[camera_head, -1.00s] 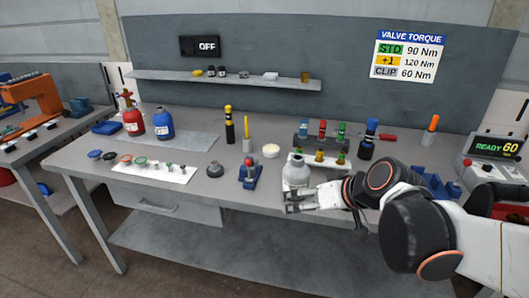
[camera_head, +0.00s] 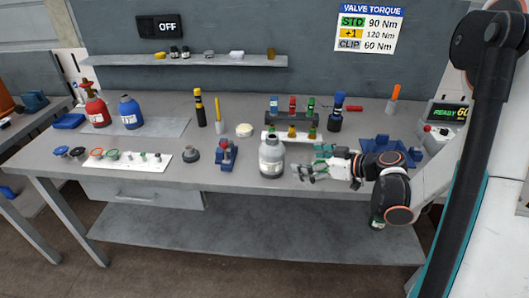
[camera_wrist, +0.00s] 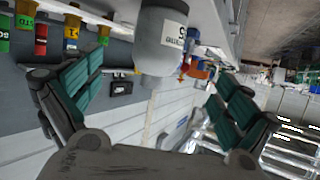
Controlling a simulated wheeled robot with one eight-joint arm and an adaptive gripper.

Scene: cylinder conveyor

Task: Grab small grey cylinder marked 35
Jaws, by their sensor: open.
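The small grey cylinder (camera_head: 271,158), with a rounded shoulder and a pale label, stands upright near the front edge of the workbench (camera_head: 225,180). In the wrist view the grey cylinder (camera_wrist: 152,40) appears at top centre, beyond and between the fingers. Its sideways label is only partly readable; a 5 shows. My gripper (camera_head: 300,171) is just right of the cylinder in the head view, its fingers pointing left towards it. In the wrist view my gripper (camera_wrist: 163,68) is open, teal pads spread apart, with nothing held between them.
A rack (camera_head: 270,136) with small coloured cylinders stands close behind. A blue stand with a red top (camera_head: 227,155) is left of the cylinder. A blue cradle (camera_head: 375,145) lies behind my arm. A white mat (camera_head: 125,165) holds several rings and small parts at left.

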